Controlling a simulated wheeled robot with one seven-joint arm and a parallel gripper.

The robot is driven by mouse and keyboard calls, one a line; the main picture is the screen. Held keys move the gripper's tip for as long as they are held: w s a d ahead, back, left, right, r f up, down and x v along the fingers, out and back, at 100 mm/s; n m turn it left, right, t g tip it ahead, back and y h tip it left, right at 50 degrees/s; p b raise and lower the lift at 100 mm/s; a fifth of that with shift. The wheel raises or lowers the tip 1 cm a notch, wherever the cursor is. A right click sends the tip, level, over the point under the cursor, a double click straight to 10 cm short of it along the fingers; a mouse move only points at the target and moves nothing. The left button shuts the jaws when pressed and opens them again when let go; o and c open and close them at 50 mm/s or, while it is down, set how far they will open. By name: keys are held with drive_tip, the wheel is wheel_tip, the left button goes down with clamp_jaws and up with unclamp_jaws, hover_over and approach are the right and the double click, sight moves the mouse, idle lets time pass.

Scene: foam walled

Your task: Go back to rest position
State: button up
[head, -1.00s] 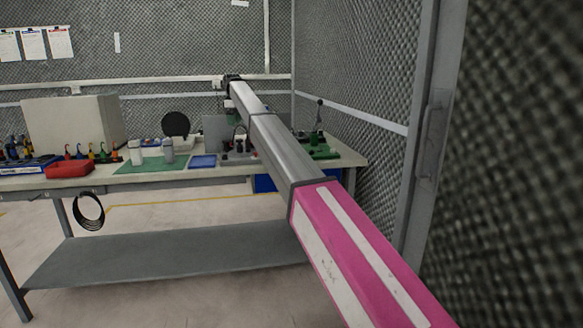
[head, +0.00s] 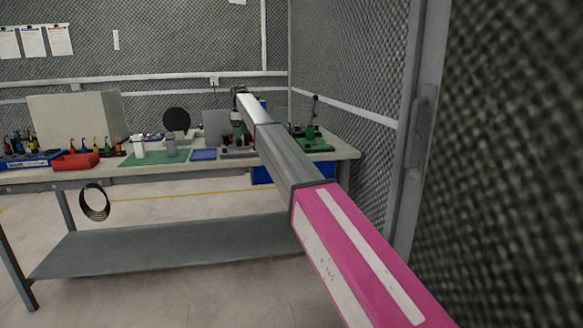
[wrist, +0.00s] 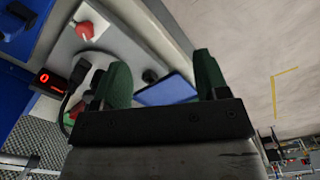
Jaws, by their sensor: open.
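My arm, grey with a pink and white section, stretches from the lower right of the head view toward the workbench (head: 100,178). Its far end is over the back right part of the bench, and the fingers are too small to make out there. In the wrist view my gripper (wrist: 160,85) shows two green fingers standing well apart. It is open, with nothing held between them. A blue flat object (wrist: 166,90) shows behind the gap between the fingers. A red knob (wrist: 85,29) and a red digital display (wrist: 45,79) lie to the left of them.
A red tray (head: 75,162), a green mat (head: 152,158), a blue tray (head: 203,154) and a green tool (head: 312,140) sit on the bench. Foam-covered walls (head: 350,75) stand behind and close on the right. The floor (head: 180,285) in front is clear.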

drive_tip(key=s+d+f+m, duration=0.4)
drive_tip(key=s+d+f, duration=0.6)
drive_tip(key=d+f, duration=0.3)
drive_tip(key=s+d+f+m, duration=0.3)
drive_tip(key=s+d+f, duration=0.75)
drive_tip(key=f, duration=0.55)
drive_tip(key=s+d+f+m, duration=0.2)
drive_tip(key=s+d+f, duration=0.3)
drive_tip(key=s, duration=0.4)
drive_tip(key=s+d+f+m, duration=0.3)
drive_tip(key=s+d+f, duration=0.2)
drive_tip(key=s, duration=0.5)
drive_tip(key=s+d+f+m, duration=0.2)
drive_tip(key=s+d+f, duration=0.3)
drive_tip(key=s+d, duration=0.4)
drive_tip(key=shift+s+m, duration=0.4)
drive_tip(key=shift+s, duration=0.3)
